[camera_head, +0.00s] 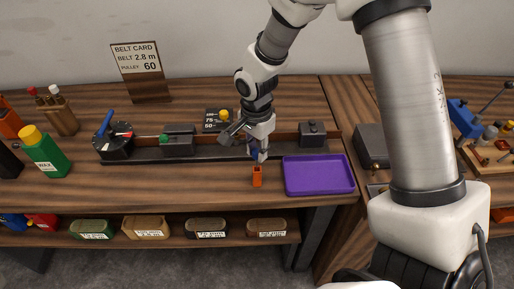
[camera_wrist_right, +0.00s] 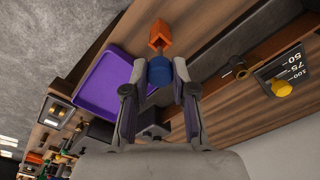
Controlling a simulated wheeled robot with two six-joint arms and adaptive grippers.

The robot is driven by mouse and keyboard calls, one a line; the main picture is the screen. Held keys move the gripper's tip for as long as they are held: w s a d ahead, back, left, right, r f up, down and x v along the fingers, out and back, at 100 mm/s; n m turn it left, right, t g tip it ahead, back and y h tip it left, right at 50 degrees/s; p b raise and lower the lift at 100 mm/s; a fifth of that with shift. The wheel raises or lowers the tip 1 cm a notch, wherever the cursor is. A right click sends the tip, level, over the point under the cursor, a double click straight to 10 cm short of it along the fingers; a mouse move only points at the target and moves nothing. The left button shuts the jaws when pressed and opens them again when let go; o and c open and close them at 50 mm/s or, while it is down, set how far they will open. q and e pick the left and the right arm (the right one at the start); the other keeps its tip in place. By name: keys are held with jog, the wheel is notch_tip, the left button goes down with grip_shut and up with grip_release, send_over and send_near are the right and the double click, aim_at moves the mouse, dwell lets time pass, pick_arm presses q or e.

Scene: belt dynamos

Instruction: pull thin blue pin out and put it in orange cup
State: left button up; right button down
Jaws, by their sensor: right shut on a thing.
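My right gripper (camera_head: 258,150) points down over the bench, just behind and above the small orange cup (camera_head: 257,177). It is shut on the blue pin (camera_wrist_right: 160,72), whose blue head shows between the two fingers in the right wrist view. The blue also shows in the head view (camera_head: 254,154). In the right wrist view the orange cup (camera_wrist_right: 160,36) lies just beyond the pin's head. Whether the pin's lower end is inside the cup or above it I cannot tell. My left gripper is not in view.
A purple tray (camera_head: 319,175) lies right of the cup. Behind is a long dark rail (camera_head: 200,153) with a black dial (camera_head: 113,140) at its left end. A green wax bottle (camera_head: 44,153) stands at left. The bench front left of the cup is clear.

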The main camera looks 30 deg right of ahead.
aim_at(257, 166)
jog(key=shift+f, duration=0.15)
dwell(0.5)
jog(key=shift+f+b, duration=0.35)
jog(key=shift+f+b, duration=1.6)
jog(key=shift+f, duration=0.5)
jog(key=c, duration=0.9)
grip_release()
jog(key=shift+o, duration=0.2)
jog(key=shift+r, duration=0.1)
notch_tip(257, 166, up, 12)
jog(key=shift+a+f, duration=0.1)
